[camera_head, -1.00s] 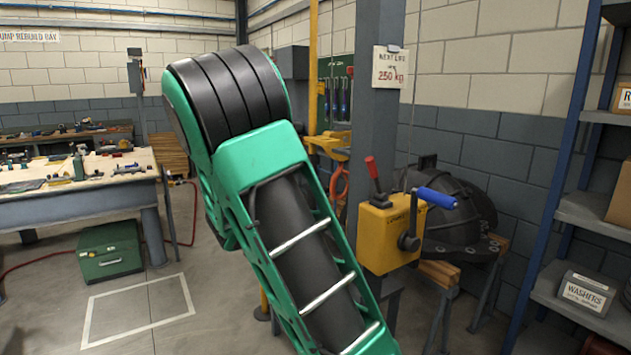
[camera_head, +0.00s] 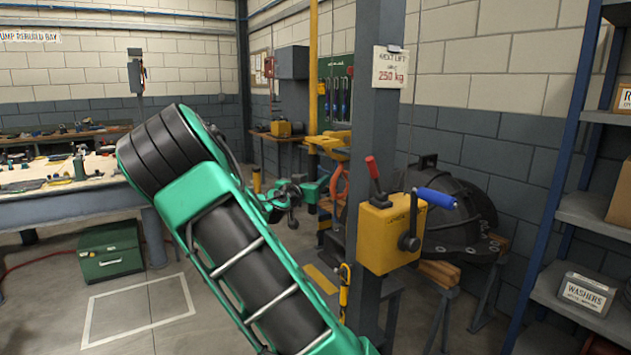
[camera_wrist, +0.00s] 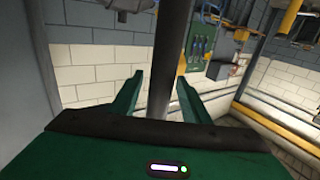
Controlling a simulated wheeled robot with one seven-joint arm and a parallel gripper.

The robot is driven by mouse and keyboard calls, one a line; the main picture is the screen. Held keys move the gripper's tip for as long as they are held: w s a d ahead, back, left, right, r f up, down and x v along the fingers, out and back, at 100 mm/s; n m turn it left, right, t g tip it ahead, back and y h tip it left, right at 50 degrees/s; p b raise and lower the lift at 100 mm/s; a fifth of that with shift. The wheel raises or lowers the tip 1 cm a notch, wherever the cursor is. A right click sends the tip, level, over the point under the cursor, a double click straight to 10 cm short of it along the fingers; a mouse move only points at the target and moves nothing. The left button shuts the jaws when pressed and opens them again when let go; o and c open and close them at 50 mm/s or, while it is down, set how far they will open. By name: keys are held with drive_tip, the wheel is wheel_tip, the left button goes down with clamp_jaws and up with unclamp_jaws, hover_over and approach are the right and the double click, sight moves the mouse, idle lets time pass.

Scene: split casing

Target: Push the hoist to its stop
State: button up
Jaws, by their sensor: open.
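No part that I can surely call the hoist shows. A yellow winch box (camera_head: 391,236) with a red lever (camera_head: 374,178) and a blue-handled crank (camera_head: 436,198) is fixed to a grey column (camera_head: 372,120). A small yellow and black fitting (camera_head: 344,290) shows low, left of the column; I cannot tell what it is. In the wrist view my gripper (camera_wrist: 160,92) is open, its two green fingers apart. A dark upright post (camera_wrist: 166,55) appears between the fingers; I cannot tell whether it is touched or lies beyond them. My green arm hides part of the floor in the head view.
A dark casing (camera_head: 455,210) rests on wooden supports behind the winch box. A blue-framed shelf (camera_head: 565,150) stands at right. A workbench (camera_head: 60,195) and a green toolbox (camera_head: 110,250) are at left. The marked floor square (camera_head: 140,305) is clear.

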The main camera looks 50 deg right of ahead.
drive_tip(key=shift+x, duration=0.9)
clamp_jaws()
